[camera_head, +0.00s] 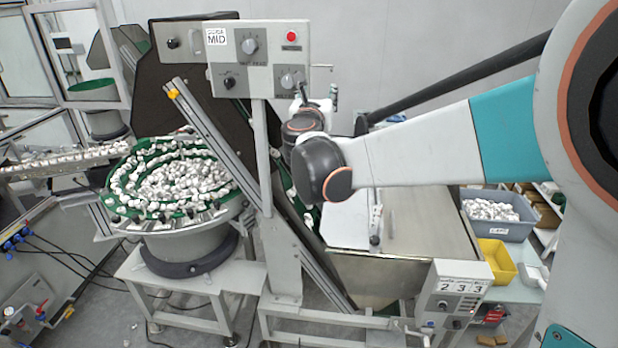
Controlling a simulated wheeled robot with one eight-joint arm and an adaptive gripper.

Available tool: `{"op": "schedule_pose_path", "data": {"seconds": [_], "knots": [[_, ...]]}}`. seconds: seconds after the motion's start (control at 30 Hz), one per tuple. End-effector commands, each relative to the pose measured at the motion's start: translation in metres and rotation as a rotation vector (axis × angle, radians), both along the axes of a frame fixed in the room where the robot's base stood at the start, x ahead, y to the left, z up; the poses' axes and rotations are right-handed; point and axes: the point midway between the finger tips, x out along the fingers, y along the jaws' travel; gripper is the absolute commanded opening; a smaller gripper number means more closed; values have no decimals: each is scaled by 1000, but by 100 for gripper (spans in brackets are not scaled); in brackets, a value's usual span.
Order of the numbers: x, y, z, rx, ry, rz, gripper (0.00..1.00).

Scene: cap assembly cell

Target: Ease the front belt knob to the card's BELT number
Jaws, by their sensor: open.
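A lower front box (456,292) shows the digits 2 3 3 above small dark controls. Its labels are too small to read, so I cannot tell which knob is the belt one. My gripper (304,92) is open beside the panel's right edge, near the lower-right knob, partly hidden by my wrist. I cannot tell whether they touch.
A red button (291,36) sits on the panel's upper right. A green-lined bowl (226,213) full of white caps stands at left. A slanted metal rail (212,132) passes by the post. A steel hopper (412,262), a grey bin (497,226) and a yellow bin (497,260) stand at right.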

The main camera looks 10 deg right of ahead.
Motion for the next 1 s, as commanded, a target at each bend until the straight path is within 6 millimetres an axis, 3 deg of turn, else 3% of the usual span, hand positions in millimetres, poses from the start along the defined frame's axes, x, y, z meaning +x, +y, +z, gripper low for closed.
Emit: {"op": "schedule_pose_path", "data": {"seconds": [0.27, 0.53, 1.0], "knots": [[-18, -8, -5, -204, 17, 89, 51], [-51, 14, -12, -579, 56, 219, 51], [-107, 37, -57, -1113, 124, 392, 51]]}}
